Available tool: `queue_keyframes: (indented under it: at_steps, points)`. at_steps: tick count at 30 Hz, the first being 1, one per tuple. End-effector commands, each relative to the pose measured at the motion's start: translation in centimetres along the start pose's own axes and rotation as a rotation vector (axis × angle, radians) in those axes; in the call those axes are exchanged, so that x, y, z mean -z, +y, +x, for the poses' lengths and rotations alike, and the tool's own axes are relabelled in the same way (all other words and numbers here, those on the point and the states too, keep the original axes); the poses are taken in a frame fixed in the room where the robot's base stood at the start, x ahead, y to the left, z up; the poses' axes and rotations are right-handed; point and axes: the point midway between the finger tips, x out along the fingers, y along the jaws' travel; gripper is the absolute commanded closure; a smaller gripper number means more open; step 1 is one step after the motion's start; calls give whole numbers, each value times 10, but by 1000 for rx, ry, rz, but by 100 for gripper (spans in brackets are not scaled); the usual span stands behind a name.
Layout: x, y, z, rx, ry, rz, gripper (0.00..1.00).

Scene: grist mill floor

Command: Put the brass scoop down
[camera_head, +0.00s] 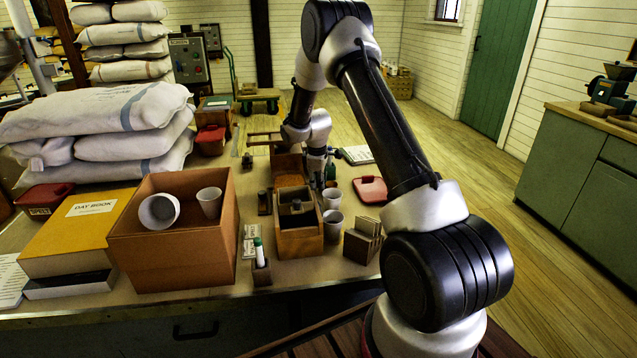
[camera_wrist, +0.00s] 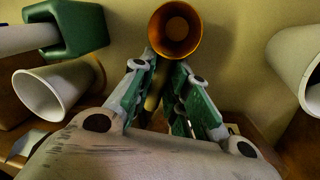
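The brass scoop (camera_wrist: 175,32) shows in the wrist view, its round bowl just beyond my fingertips. Its handle runs back between the two green-padded fingers of my gripper (camera_wrist: 160,75), which look closed on it. In the head view my gripper (camera_head: 318,165) is low over the far part of the bench, behind the open wooden box. The scoop is hidden or too small to make out there. I cannot tell whether it touches a surface.
A large brown crate (camera_head: 172,262) holds cups. Flour sacks (camera_head: 120,120) pile at the left. The wrist view shows cups (camera_wrist: 55,90) nearby.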

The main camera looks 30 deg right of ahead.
Motion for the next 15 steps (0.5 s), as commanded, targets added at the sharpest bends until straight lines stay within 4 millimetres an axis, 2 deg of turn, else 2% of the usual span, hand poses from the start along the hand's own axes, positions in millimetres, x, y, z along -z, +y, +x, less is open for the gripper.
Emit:
queue_keyframes:
  at_steps: [1,3,11,15]
  points:
    - [0,0,0,0,0,0,74]
    - [0,0,0,0,0,0,62]
    - [0,0,0,0,0,0,62]
    - [0,1,-7,-1,0,0,62]
